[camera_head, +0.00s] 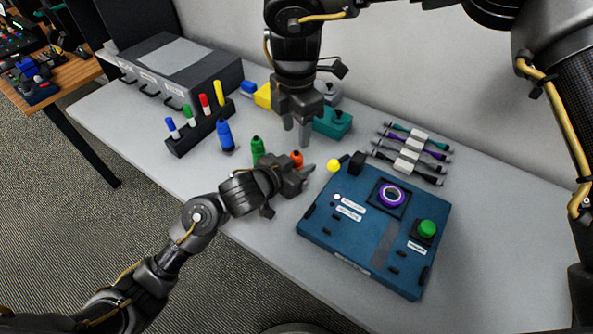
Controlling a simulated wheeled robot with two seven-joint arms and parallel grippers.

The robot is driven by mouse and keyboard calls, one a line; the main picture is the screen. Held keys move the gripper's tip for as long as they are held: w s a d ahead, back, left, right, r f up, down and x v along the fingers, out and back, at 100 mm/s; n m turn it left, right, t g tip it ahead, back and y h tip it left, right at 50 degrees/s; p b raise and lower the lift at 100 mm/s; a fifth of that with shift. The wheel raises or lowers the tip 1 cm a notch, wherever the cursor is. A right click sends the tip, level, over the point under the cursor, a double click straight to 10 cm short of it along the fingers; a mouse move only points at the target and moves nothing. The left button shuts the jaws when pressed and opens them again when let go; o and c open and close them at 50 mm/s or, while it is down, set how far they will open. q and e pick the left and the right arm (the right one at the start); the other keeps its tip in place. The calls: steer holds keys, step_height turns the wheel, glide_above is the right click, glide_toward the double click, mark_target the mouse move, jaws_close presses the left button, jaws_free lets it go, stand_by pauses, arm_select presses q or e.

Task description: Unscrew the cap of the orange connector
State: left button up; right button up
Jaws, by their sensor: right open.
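The orange connector (296,157) stands upright near the middle of the table. Only its upper part shows; my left gripper hides the lower part. My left gripper (305,172) reaches in from the left, low at the connector's near side. I cannot tell whether its fingers are closed around the connector. My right gripper (297,133) points down from above with its fingers apart and empty. Its fingertips are above and behind the orange connector, apart from it. Whether the cap is loosened is too small to tell.
A green connector (257,148) and a blue one (225,135) stand to the left. A yellow ball-like piece (334,166) and a blue panel box (375,262) are on the right.

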mark_target(296, 152)
arm_select(q)
jaws_close()
steer(key=shift+f, duration=0.1)
arm_select(e)
steer(key=shift+f, duration=3.95)
arm_select(q)
steer(key=shift+f, duration=0.1)
arm_select(e)
jaws_close()
steer(key=n, duration=0.6)
steer(key=shift+n, duration=0.4)
